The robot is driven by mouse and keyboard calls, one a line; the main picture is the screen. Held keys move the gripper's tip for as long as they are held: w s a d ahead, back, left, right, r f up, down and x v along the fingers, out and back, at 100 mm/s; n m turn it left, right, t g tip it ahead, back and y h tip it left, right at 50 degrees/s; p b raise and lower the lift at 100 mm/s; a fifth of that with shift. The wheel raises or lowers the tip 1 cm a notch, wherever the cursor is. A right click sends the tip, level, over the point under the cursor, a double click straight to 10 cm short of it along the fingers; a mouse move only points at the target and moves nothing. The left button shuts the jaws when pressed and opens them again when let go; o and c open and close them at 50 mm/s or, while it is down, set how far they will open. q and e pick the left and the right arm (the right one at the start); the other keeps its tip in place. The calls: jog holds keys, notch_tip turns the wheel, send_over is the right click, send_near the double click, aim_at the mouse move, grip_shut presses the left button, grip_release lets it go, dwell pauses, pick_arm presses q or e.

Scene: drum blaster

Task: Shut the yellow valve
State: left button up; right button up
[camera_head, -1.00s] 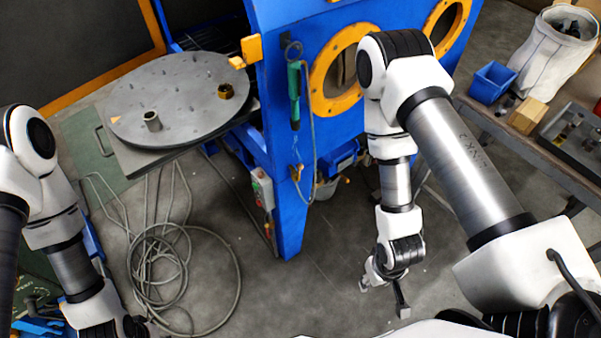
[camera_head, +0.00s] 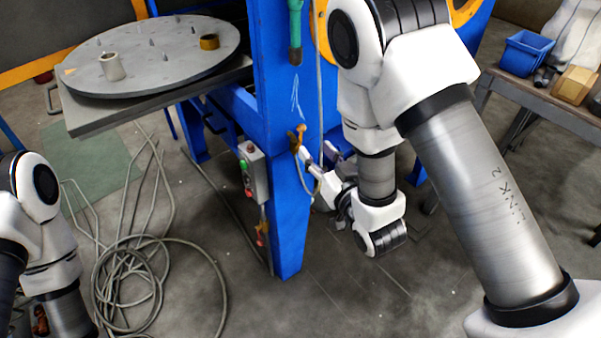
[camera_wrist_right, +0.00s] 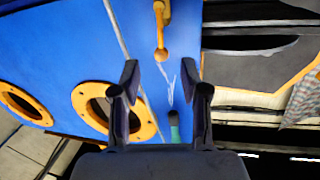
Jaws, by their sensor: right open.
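The yellow valve (camera_head: 297,138) is a small yellow lever on the blue cabinet's front edge, below the green-handled tool (camera_head: 295,30). It also shows in the right wrist view (camera_wrist_right: 160,30), beyond and above the fingertips in the picture. My right gripper (camera_head: 308,163) is just below and right of the valve in the head view, partly hidden by my wrist.
The blue blasting cabinet (camera_head: 283,215) stands in the middle, with a grey switch box (camera_head: 252,172) on its leg. A round grey turntable (camera_head: 150,75) is at left. A hose coil (camera_head: 150,285) lies on the floor. A bench (camera_head: 530,92) with a blue bin (camera_head: 527,52) is at right.

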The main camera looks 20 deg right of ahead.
aim_at(301, 132)
jog(key=w, duration=0.2)
jog(key=w+a, duration=0.1)
jog(key=w, duration=0.5)
jog(key=shift+a+f+b, duration=0.15)
jog(key=shift+f+b, duration=0.05)
jog(key=shift+b, duration=0.1)
grip_shut()
